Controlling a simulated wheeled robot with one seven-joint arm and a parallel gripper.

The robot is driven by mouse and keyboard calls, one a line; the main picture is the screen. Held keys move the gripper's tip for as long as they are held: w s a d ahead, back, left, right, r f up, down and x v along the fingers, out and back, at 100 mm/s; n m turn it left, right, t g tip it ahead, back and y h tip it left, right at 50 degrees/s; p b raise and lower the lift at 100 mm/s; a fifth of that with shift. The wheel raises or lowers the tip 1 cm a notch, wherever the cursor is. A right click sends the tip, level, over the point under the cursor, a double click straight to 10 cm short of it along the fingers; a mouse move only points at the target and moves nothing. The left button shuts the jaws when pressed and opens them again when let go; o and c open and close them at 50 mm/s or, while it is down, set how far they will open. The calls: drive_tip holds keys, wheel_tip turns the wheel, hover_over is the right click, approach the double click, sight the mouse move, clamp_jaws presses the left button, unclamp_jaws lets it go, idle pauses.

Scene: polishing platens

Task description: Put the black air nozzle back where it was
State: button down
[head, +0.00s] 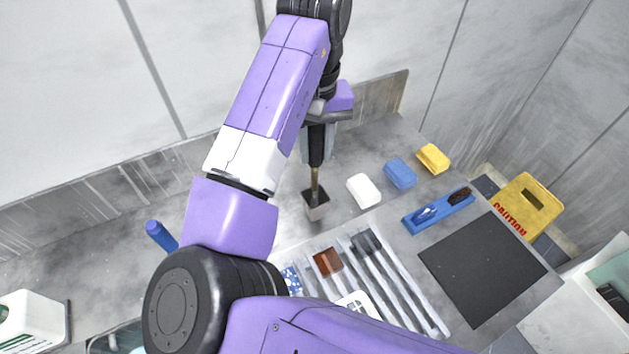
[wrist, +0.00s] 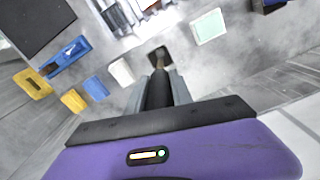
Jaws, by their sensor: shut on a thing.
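The black air nozzle (head: 316,146) is in my gripper (head: 318,140), upright with its brass tip pointing down. In the wrist view the nozzle (wrist: 158,92) lies between the two grey fingers of my gripper (wrist: 159,88), which are shut on it. A small dark square holder (head: 316,210) with a pale front stands on the bench directly below the tip. It also shows at the tip in the wrist view (wrist: 158,52). The tip overlaps the holder's opening; I cannot tell whether it is inside or just above.
White (head: 364,190), blue (head: 400,173) and yellow (head: 433,158) blocks stand to the right. Beyond are a blue tray (head: 409,226) and a black mat (head: 482,268). A slatted rack (head: 410,300) is in front. A pale green block (wrist: 209,27) lies near the holder in the wrist view.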

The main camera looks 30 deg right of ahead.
sight(315, 191)
wheel_tip(315, 191, down, 10)
drive_tip(key=shift+f+p, duration=0.1)
drive_tip(key=shift+p, duration=0.25)
drive_tip(key=c, duration=1.1)
unclamp_jaws()
drive_tip(key=shift+f, duration=0.1)
wheel_tip(315, 191, up, 12)
drive_tip(key=shift+r+b, duration=0.15)
drive_tip(key=shift+b, duration=0.3)
drive_tip(key=shift+s, duration=0.1)
